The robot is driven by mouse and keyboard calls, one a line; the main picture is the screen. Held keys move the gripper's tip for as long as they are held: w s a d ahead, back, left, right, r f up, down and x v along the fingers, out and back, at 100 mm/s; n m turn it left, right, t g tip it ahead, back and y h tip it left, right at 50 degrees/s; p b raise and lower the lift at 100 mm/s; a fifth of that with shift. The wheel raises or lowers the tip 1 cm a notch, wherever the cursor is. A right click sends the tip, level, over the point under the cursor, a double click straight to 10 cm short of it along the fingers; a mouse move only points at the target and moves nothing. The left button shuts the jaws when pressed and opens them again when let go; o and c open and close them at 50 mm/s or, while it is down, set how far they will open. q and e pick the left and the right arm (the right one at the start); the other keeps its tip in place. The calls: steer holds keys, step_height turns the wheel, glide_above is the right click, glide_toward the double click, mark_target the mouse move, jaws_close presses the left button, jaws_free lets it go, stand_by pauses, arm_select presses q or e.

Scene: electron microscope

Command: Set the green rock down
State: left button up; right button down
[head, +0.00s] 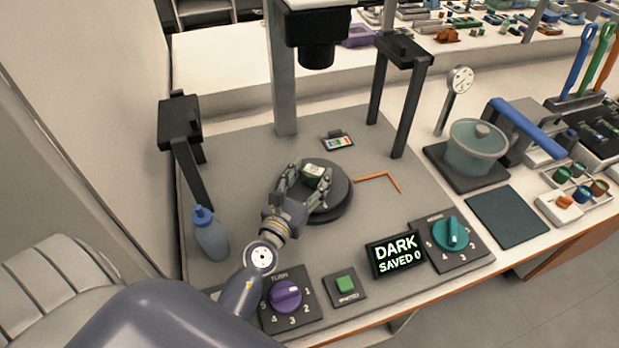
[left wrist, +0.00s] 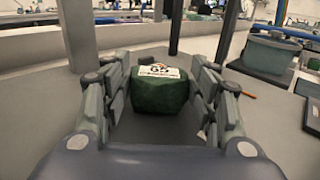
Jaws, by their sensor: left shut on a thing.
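The green rock (left wrist: 159,94) is a dark green block with a white label on its top; it also shows in the head view (head: 313,172). My left gripper (head: 309,178) has its fingers on both sides of the rock and is shut on it. The gripper and rock are over a round dark turntable (head: 338,198) under the microscope column. I cannot tell whether the rock's underside touches the turntable. My right gripper is not in view.
A blue bottle (head: 210,236) stands left of my arm. Black posts (head: 181,130) flank the turntable. In front are a purple turn knob (head: 286,296), a green button (head: 345,284), a display reading DARK, SAVED 0 (head: 396,254) and a teal knob (head: 451,234). A glass pot (head: 476,148) stands right.

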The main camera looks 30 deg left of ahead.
arm_select(q)
steer(key=o, duration=0.8)
steer(key=shift+f, duration=0.2)
steer(key=o, duration=0.5)
steer(key=shift+r, duration=0.1)
steer(key=shift+r, duration=0.15)
steer(key=shift+s, duration=0.25)
steer(key=s+b, duration=0.1)
steer(key=s, duration=0.2)
steer(key=s+b, duration=0.1)
steer(key=s, duration=0.3)
steer(key=s+b, duration=0.1)
steer(key=s, duration=0.2)
steer(key=shift+s+d+f, duration=0.2)
steer(key=shift+d, duration=0.2)
steer(key=shift+s+r+b, duration=0.2)
steer(key=shift+s+b, duration=0.2)
steer(key=shift+s, duration=0.15)
